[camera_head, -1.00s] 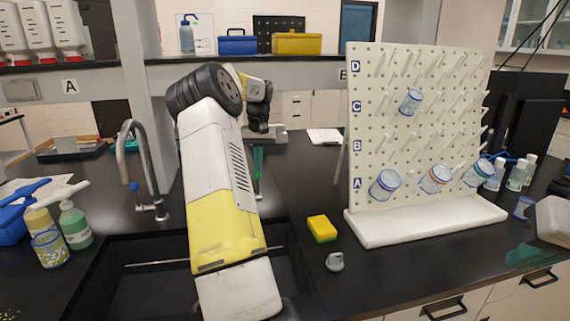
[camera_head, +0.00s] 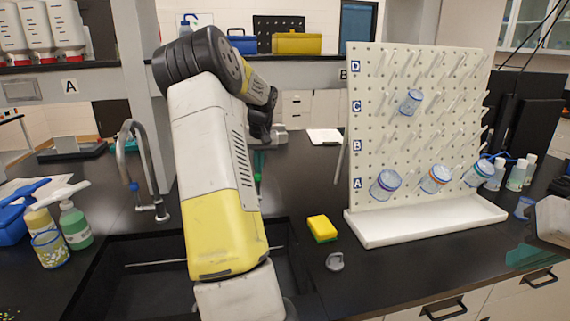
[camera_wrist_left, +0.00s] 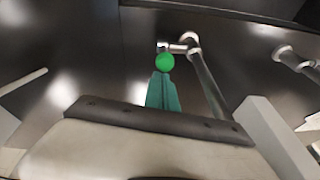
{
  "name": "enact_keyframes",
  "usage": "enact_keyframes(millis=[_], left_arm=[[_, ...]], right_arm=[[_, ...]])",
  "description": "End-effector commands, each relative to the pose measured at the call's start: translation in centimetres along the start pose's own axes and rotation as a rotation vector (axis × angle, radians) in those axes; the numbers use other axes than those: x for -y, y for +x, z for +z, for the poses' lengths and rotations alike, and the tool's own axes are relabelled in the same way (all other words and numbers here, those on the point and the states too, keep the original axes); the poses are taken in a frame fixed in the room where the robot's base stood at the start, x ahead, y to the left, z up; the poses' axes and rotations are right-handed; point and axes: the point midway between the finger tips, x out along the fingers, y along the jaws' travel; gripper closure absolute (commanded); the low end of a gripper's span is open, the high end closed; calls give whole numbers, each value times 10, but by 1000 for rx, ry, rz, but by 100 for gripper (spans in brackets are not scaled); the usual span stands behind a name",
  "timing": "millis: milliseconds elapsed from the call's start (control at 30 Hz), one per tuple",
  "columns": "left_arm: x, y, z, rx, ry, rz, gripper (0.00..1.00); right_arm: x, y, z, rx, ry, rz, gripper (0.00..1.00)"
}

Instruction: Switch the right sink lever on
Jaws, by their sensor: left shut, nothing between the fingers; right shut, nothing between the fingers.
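My left gripper (camera_head: 258,172) reaches down over the back of the counter, behind its own arm. Its teal fingers are together and empty; they also show in the left wrist view (camera_wrist_left: 161,80). A small green ball (camera_wrist_left: 165,62) shows right at the fingertips; contact cannot be told. Just beyond it are a short metal lever or fitting (camera_wrist_left: 180,46) and a metal tap pipe (camera_wrist_left: 208,82). My arm hides most of this tap in the head view, and the lever's position is unclear. My right gripper (camera_head: 527,256) is shut and empty at the right edge.
Another curved metal tap (camera_head: 143,165) stands left of the arm. The dark sink (camera_head: 140,280) lies below the arm. A yellow sponge (camera_head: 321,228), a grey stopper (camera_head: 334,261) and a white peg rack (camera_head: 420,225) stand to the right. Spray bottles (camera_head: 75,224) are at left.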

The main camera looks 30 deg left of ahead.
Motion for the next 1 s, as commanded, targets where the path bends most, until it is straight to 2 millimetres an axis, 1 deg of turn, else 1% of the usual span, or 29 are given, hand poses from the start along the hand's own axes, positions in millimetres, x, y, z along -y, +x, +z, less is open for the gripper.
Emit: enact_keyframes(millis=[33, 233, 567, 800, 1000], left_arm=[[-1, -3, 7, -34, 2, -8, 100], [-5, -6, 28, -201, -1, -30, 100], [-10, -1, 65, -190, -5, -27, 100], [-14, 9, 89, -190, -5, -27, 100], [-17, 19, 105, -189, -5, -27, 100]], right_arm=[[0, 0, 0, 0, 0, 0, 100], [0, 0, 0, 0, 0, 0, 100], [0, 0, 0, 0, 0, 0, 100], [0, 0, 0, 0, 0, 0, 100], [0, 0, 0, 0, 0, 0, 100]])
